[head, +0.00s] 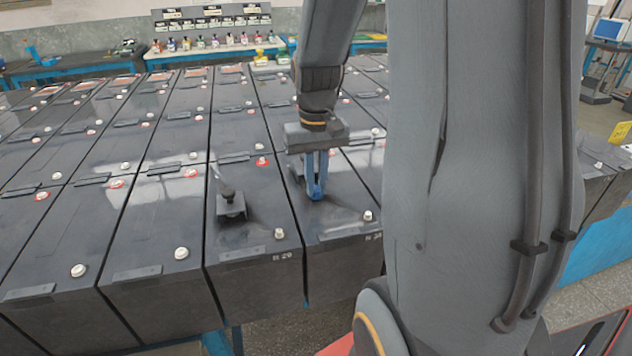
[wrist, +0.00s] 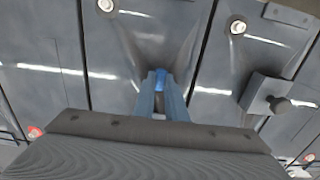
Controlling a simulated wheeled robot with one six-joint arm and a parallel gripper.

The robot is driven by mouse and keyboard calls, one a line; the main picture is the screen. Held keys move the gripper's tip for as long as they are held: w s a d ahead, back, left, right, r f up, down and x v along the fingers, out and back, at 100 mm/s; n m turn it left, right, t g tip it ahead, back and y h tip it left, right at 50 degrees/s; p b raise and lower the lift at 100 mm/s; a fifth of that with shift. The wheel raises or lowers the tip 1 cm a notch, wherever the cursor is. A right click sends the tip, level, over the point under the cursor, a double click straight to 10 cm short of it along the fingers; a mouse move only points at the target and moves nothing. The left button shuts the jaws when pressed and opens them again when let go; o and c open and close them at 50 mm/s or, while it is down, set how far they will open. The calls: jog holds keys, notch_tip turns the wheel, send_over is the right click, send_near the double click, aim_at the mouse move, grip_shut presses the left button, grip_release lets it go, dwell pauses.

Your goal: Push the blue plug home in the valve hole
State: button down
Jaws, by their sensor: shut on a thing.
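My gripper (head: 314,190) points down onto the top of the dark battery (head: 335,222) marked with a label at its front edge. It is shut on the blue plug (wrist: 160,77), whose bright blue part shows between the fingertips in the wrist view (wrist: 162,92). The fingertips are at or very near the battery top. The valve hole is hidden under the plug and fingers, so I cannot tell how deep the plug sits.
A black-knobbed plate (head: 231,203) stands on the neighbouring battery to the left; it also shows in the wrist view (wrist: 266,100). White terminal caps (head: 368,215) dot the battery tops. Rows of batteries stretch back to a bench (head: 215,50) with small bottles.

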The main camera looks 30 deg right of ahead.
jog(key=shift+f, duration=0.35)
dwell(0.4)
jog(key=c, duration=1.7)
grip_release()
jog(key=shift+o, duration=0.4)
jog(key=o, duration=0.4)
jog(key=shift+r, duration=0.2)
jog(key=shift+r+p, duration=3.15)
jog(key=shift+r, duration=0.2)
